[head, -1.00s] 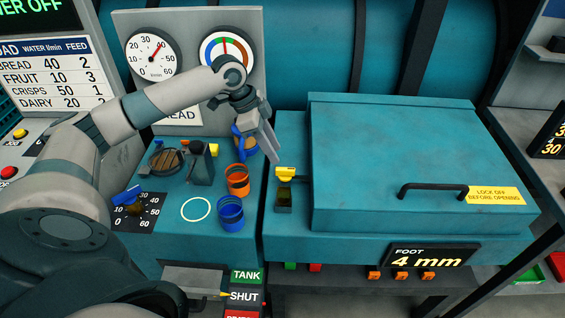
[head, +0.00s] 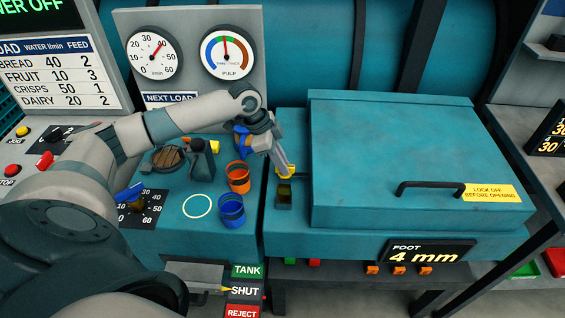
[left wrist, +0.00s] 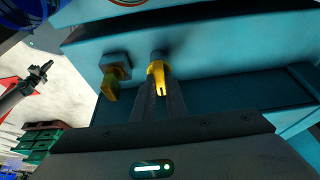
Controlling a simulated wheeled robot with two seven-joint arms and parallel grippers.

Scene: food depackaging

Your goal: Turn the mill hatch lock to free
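The hatch lock has a yellow handle (head: 286,171) on the teal mill deck, just left of the large hatch lid (head: 410,150). My left gripper (head: 287,166) is at this handle and partly covers it. In the left wrist view the yellow handle (left wrist: 158,76) lies between the two dark fingertips (left wrist: 161,98), with a narrow gap between the fingers. I cannot tell whether they touch the handle. A dark block with a yellowish face (head: 284,194) sits just in front of the lock. My right gripper is not in view.
The lid has a black handle (head: 430,187) and a yellow label (head: 493,194) reading "lock off before opening". Two dials (head: 152,56) stand behind.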

